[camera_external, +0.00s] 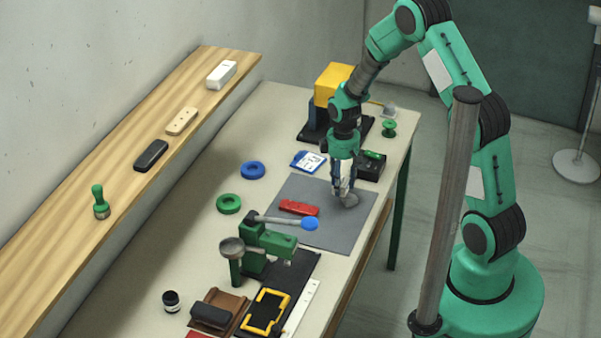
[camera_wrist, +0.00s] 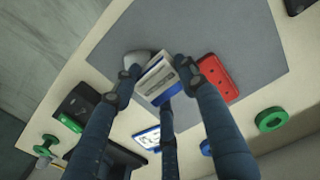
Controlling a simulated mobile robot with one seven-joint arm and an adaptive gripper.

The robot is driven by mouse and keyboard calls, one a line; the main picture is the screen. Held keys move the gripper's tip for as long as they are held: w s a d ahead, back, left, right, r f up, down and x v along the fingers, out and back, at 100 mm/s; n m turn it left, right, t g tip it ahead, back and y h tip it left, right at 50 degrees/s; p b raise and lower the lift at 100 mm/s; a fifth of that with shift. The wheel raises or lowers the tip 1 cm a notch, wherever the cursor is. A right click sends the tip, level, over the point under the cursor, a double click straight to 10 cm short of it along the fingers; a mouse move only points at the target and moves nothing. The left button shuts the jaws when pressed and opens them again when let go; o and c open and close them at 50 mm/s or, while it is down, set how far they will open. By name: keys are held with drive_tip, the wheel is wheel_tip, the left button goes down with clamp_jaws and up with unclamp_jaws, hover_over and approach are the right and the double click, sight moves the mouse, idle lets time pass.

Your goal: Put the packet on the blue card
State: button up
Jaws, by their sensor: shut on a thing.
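The packet, a small white and blue block with a dark label, shows in the wrist view (camera_wrist: 159,78) between the fingers of my gripper (camera_wrist: 165,78). My gripper (camera_external: 344,190) is shut on the packet and is over the grey mat in the external view. The fingers hide much of the packet there. The blue card, with white patches on its face, lies on the table (camera_external: 308,161) beyond the mat, to the left of my gripper. It also shows in the wrist view (camera_wrist: 148,138), partly hidden by a finger.
A grey rounded thing (camera_external: 350,201) sits on the mat (camera_external: 340,232) close by my gripper. A red block (camera_external: 298,208) lies on the mat. A black box with a green top (camera_external: 371,165) stands right of the card. Blue (camera_external: 253,163) and green (camera_external: 228,196) rings lie left.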

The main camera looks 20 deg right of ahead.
drive_tip(key=w, duration=0.2)
drive_tip(key=w+d+p, duration=0.1)
drive_tip(key=w, duration=0.1)
drive_tip(key=w+d+f, duration=0.1)
drive_tip(key=w, duration=0.1)
drive_tip(key=shift+d, duration=0.15)
drive_tip(key=p, duration=0.1)
hover_over(313, 168)
drive_tip(key=shift+f, duration=0.8)
idle(0.4)
drive_tip(key=shift+f, duration=1.75)
drive_tip(key=shift+f, duration=0.2)
drive_tip(key=o, duration=1.2)
